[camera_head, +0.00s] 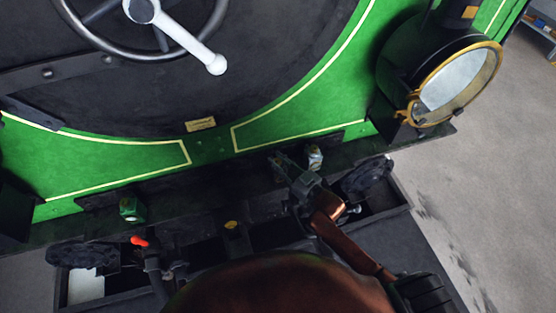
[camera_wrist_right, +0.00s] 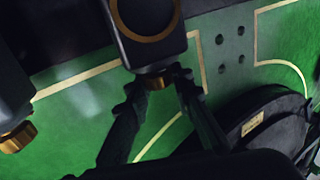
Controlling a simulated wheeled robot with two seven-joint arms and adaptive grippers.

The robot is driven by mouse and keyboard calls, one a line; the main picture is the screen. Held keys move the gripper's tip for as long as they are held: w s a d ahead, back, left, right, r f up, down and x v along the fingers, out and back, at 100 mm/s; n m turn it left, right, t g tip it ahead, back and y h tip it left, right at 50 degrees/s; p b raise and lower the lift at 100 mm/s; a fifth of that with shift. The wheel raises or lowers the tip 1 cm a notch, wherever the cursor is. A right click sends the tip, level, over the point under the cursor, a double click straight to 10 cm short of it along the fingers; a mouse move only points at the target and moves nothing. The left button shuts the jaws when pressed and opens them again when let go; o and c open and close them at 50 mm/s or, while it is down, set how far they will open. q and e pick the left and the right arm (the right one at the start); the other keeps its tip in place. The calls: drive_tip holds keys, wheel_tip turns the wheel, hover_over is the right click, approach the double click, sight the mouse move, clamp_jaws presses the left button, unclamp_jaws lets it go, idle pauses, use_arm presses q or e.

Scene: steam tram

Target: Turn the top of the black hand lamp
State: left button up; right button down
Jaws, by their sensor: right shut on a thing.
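The black hand lamp (camera_wrist_right: 150,45) shows at the top of the right wrist view as a dark box with a brass ring on its face. A small brass knob (camera_wrist_right: 157,83) sticks out of its near end. My right gripper (camera_wrist_right: 158,77) has its two fingertips at this end, one on each side of the knob, and is shut on it. In the head view my right gripper (camera_head: 283,162) is at the tram's front beam, right of the middle. The lamp itself is hard to make out there. My left gripper is out of view.
The green tram front (camera_head: 115,155) rises behind the beam, with a handwheel (camera_head: 215,65) above. A large brass-rimmed headlamp (camera_head: 460,80) is at the right. A small green lamp (camera_head: 131,209) stands on the beam at left. A red-tipped lever (camera_head: 139,241) is below it.

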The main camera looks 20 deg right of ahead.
drive_tip(key=shift+n+g+y, duration=0.4)
drive_tip(key=shift+y, duration=0.3)
drive_tip(key=c, duration=1.7)
unclamp_jaws()
drive_tip(key=v, duration=1.2)
